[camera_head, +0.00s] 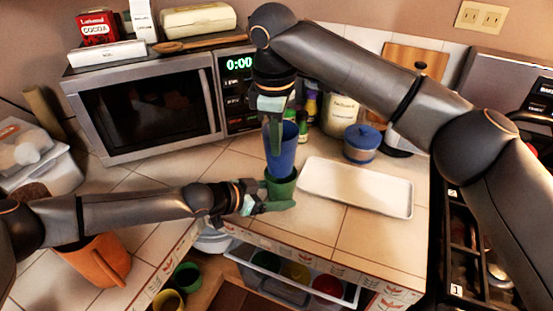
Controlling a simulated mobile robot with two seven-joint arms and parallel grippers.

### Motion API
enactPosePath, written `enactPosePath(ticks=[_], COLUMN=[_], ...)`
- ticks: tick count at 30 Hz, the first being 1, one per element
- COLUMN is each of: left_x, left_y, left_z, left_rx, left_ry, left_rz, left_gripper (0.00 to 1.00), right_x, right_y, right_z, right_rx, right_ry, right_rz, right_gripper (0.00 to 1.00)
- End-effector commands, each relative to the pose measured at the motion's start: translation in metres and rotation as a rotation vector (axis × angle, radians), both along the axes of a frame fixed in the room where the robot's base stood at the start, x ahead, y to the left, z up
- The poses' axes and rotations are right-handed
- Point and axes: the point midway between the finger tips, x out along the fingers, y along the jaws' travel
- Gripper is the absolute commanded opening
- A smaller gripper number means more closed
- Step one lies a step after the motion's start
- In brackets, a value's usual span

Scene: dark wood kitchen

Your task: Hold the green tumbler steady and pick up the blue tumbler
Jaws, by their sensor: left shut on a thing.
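The green tumbler (282,188) stands on the tiled counter, partly covered by my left gripper (270,196). My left gripper comes in from the left and is shut on the green tumbler. The blue tumbler (283,156) is upright, with its lower end in or just above the green one's mouth; I cannot tell how deep it sits. My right gripper (274,132) points down at the blue tumbler's rim from above. One finger shows against the tumbler's upper left side; the other finger is hidden, so I cannot tell whether it grips.
A white tray (357,187) lies to the right of the tumblers. An orange container (97,262) is at lower left. An open drawer (290,290) with several cups is below the counter edge.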

Motion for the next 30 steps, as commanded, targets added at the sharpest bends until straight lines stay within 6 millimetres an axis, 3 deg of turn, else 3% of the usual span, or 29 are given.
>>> enactPosePath(ticks=[4,13,14,19,30], left_x=[0.000,0.000,0.000,0.000,-0.003], left_y=[0.000,0.000,0.000,0.000,0.005], left_z=[0.000,0.000,0.000,0.000,0.003], left_rx=[-0.001,-0.001,-0.001,-0.001,-0.001], left_ry=[-0.001,-0.001,-0.001,-0.001,0.000], left_rz=[0.000,0.000,0.000,0.000,0.000], left_gripper=[0.47,0.47,0.81,1.00,1.00], right_x=[0.000,0.000,0.000,0.000,0.000], right_y=[0.000,0.000,0.000,0.000,0.000], right_z=[0.015,0.018,0.018,0.018,0.018], right_rx=[0.000,-0.001,-0.001,-0.001,-0.001], right_ry=[-0.001,0.000,0.000,0.000,0.000], right_rz=[0.001,0.001,0.001,0.000,0.000], right_gripper=[0.00,0.00,0.00,0.00,0.00])
